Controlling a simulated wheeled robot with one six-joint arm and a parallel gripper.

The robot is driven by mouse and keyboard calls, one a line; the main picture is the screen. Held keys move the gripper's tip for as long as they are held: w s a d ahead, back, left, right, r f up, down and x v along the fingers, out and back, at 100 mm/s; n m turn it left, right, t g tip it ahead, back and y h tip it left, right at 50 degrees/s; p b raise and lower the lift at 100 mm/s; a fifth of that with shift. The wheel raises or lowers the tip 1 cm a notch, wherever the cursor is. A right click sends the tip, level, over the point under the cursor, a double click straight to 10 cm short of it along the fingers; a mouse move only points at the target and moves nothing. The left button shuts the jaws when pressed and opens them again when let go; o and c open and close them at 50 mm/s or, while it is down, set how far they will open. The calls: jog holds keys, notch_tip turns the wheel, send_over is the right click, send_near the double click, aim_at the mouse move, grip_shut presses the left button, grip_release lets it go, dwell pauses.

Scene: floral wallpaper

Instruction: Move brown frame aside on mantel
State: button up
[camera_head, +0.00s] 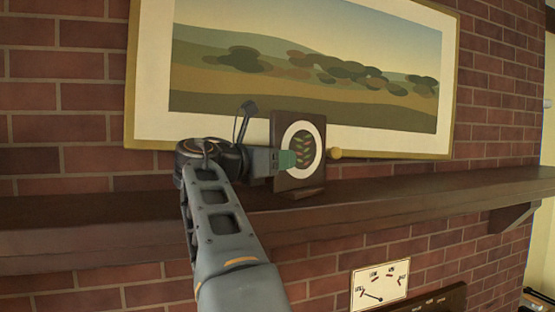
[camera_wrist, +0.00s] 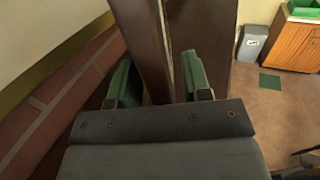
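The brown frame (camera_head: 286,122) stands upright on the dark wood mantel (camera_head: 400,193), in front of the large picture. It has a white oval with a leaf-like pattern inside. My gripper (camera_head: 288,159) reaches it from the left, its green fingertips overlapping the frame's left part. In the wrist view, the frame's edge (camera_wrist: 143,40) lies between the two green fingers of my gripper (camera_wrist: 158,82). The fingers are apart, with narrow gaps seeming to show beside the frame. Contact is hard to judge.
A large landscape painting (camera_head: 300,112) is on the brick wall behind. A small round tan knob (camera_head: 334,154) shows just right of the frame. The mantel farther right is clear. A dial panel (camera_head: 380,284) is below. A grey bin (camera_wrist: 251,43) stands on the floor.

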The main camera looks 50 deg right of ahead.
jog(key=shift+r, duration=0.3)
jog(key=shift+w+a+f, duration=0.1)
jog(key=shift+w+a, duration=0.05)
jog(key=shift+a, duration=0.2)
jog(key=b+v, duration=0.1)
jog(key=v, duration=1)
jog(key=shift+a, duration=0.15)
